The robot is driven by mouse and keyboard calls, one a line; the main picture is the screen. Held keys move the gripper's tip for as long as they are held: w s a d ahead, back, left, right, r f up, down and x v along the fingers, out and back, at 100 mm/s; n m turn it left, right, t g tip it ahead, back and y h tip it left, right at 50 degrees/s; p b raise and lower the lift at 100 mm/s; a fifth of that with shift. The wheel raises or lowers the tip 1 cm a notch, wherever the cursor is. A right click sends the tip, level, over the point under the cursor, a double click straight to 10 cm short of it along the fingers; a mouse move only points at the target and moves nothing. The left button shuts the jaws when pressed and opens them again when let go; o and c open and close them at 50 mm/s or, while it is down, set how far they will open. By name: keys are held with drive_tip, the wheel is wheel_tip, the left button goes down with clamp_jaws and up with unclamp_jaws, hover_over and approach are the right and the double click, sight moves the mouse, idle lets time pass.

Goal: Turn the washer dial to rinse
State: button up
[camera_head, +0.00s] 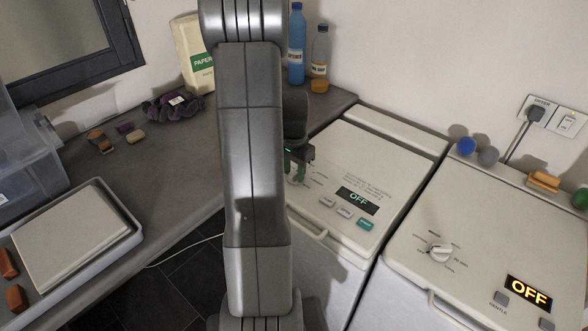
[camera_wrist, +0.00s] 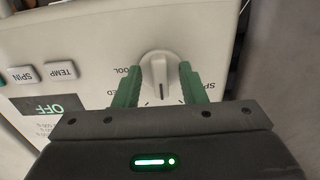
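The left toploader's panel (camera_head: 375,165) has SPIN and TEMP buttons and a green button, so it looks like the washer. Its white dial (camera_wrist: 158,62) shows in the wrist view, its pointer line running down the picture. In the head view my arm and gripper hide most of this dial. My gripper (camera_wrist: 159,84) has its green fingers apart, one on each side of the dial. They are close to its sides, and I cannot tell whether they touch it. The dial's labels are only partly readable; rinse is not visible. The washer display (camera_head: 358,199) reads OFF in green.
The right toploader (camera_head: 480,215) has its own dial (camera_head: 439,251) and an orange OFF display (camera_head: 529,293). A blue bottle (camera_head: 297,45) and a clear bottle (camera_head: 320,60) stand behind the washer. A grey counter (camera_head: 165,180) with a tray (camera_head: 100,262) lies at left.

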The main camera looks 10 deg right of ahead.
clamp_jaws()
idle(0.3)
drive_tip(key=n+b, duration=0.1)
drive_tip(key=n, duration=0.3)
drive_tip(key=shift+s+d+n, duration=0.1)
drive_tip(key=shift+d+n, duration=0.05)
drive_tip(key=shift+n, duration=0.15)
drive_tip(key=shift+d+n+b, duration=0.1)
drive_tip(key=shift+n+b, duration=0.5)
drive_tip(key=shift+n, duration=1.5)
unclamp_jaws()
